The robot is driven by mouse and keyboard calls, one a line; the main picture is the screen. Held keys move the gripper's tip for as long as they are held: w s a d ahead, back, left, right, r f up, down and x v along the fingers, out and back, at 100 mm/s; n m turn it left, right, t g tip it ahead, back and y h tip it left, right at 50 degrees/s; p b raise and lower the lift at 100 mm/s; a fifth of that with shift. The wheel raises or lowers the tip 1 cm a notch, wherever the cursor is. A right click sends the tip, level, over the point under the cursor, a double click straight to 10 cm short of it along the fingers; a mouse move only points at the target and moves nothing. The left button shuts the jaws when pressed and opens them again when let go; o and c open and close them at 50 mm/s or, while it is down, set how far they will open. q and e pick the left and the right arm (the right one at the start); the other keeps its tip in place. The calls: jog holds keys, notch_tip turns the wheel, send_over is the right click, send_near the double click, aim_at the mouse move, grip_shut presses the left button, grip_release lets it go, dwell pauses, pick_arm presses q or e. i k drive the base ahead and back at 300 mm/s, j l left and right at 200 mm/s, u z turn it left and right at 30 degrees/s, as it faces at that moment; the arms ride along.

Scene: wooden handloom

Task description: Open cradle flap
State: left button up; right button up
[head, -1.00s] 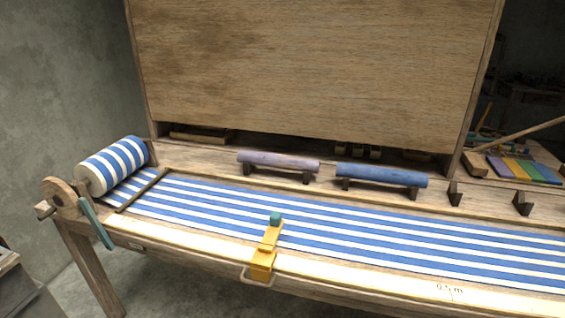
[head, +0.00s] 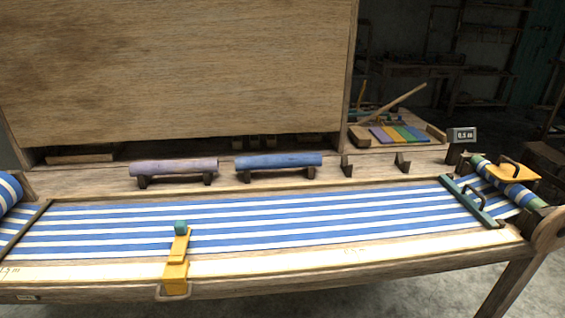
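At the right end of the loom, an orange-yellow plate (head: 516,174) with a dark curved handle (head: 510,164) lies over a narrow striped cloth roll (head: 486,168). It looks like the cradle flap, but I cannot be sure of this. It seems to lie flat on the roll; what is under it is hidden. Neither of my grippers is in view.
Striped cloth (head: 260,225) spans the loom bed. A yellow clamp (head: 176,270) sits at its front edge and a teal bar (head: 470,203) crosses its right end. Purple (head: 174,167) and blue (head: 278,160) rollers rest on brackets behind. A large wooden panel (head: 180,70) stands at the back.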

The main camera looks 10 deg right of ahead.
aim_at(512, 172)
jog(key=z, duration=1.8)
jog(key=i+j+z, duration=0.45)
jog(key=i+l, duration=0.05)
